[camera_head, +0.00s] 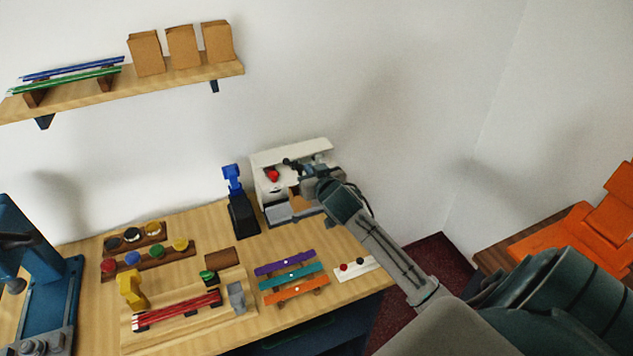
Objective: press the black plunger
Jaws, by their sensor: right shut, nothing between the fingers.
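A white machine (262,160) stands at the back right of the wooden counter, with a red knob (272,175) on its front left. My right gripper (296,166) is in front of this machine, to the right of the red knob, and its fingers are closed with nothing held. A small dark round shape shows at the fingertips; I cannot tell whether it is the black plunger or part of the gripper, nor whether they touch. My gripper and wrist hide much of the machine's right side. My left gripper is not in view.
A blue-and-black stand (238,205) is just left of the machine. A white strip with red and black knobs (357,267) lies near the front right edge. Purple, teal and orange bars (290,275), colored pots (145,250) and a blue press (62,290) occupy the counter.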

